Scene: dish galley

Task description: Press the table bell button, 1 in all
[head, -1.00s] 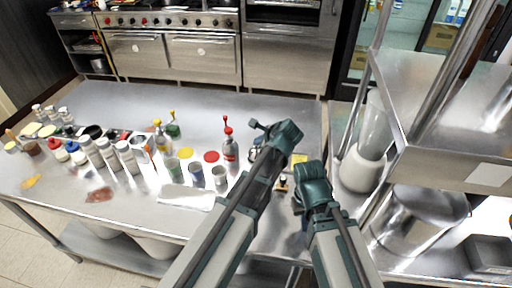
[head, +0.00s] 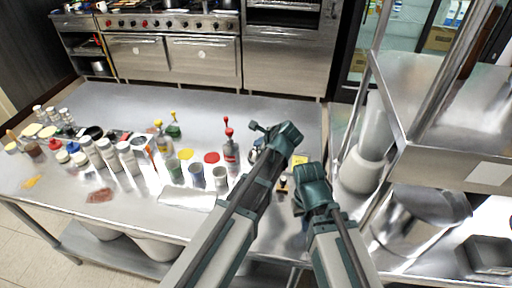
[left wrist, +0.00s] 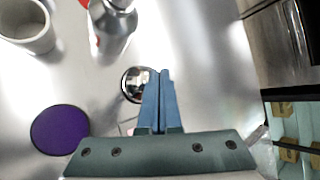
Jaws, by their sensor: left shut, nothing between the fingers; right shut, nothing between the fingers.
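The table bell is a small chrome dome with a dark rim (left wrist: 135,84) on the steel table, in the left wrist view. In the head view its chrome (head: 254,155) shows partly behind my left arm. My left gripper (left wrist: 162,73) is shut and empty; its fingertips overlap the bell's right edge in the left wrist view. I cannot tell whether they touch it. In the head view the left fingertips are hidden behind the arm. My right gripper (head: 300,206) is shut and empty, pointing down near the table's right end.
A red-capped bottle (head: 231,150) and a grey cup (head: 220,177) stand left of the bell. A purple disc (left wrist: 60,130) lies near it. Several jars and bottles crowd the table's left. A steel shelf unit (head: 440,130) stands at the right. The table's far part is clear.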

